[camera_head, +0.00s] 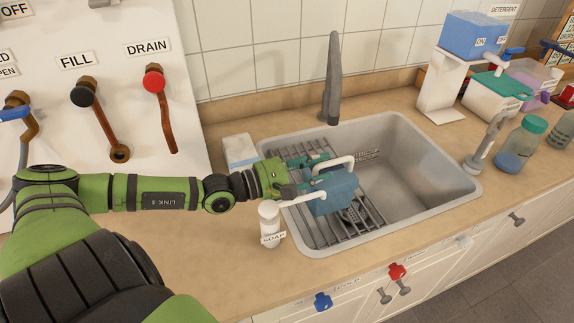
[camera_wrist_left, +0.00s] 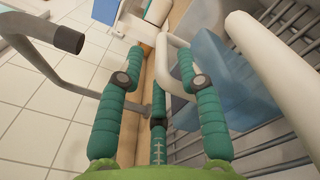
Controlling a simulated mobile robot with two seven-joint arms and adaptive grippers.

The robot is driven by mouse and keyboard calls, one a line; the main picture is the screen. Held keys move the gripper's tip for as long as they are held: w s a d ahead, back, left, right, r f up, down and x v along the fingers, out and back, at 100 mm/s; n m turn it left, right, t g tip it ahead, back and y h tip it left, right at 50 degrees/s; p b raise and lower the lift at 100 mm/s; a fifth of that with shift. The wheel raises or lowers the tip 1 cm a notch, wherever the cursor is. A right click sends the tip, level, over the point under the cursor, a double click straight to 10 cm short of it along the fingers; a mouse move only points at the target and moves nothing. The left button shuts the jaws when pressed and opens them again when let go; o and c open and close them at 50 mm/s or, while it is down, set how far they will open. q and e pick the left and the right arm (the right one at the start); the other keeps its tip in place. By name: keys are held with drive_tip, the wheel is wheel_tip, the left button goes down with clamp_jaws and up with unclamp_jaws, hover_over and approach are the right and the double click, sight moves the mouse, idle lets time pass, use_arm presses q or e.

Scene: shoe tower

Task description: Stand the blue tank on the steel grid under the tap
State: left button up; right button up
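The blue tank (camera_head: 332,194), a box with a white handle, is over the steel grid (camera_head: 312,232) on the left side of the sink. I cannot tell whether its base touches the grid. My left gripper (camera_head: 306,174) is at the tank's handle side. In the left wrist view its teal fingers (camera_wrist_left: 160,65) are spread on either side of the white handle (camera_wrist_left: 172,75), with a gap showing at the left finger. The tank's blue wall (camera_wrist_left: 222,80) is just right of them. The grey tap (camera_head: 333,80) rises behind the sink. My right gripper is not in view.
A white soap bottle (camera_head: 269,224) stands at the sink's near left edge, close to my left arm. The sink basin (camera_head: 415,170) is free on the right. Another blue tank (camera_head: 474,36) sits on a white stand at the back right, near bottles and tubs.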

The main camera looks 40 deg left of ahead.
use_arm(q)
drive_tip(key=p+v, duration=0.2)
drive_tip(key=v, duration=0.5)
drive_tip(key=shift+s+p, duration=0.2)
drive_tip(key=shift+p, duration=0.2)
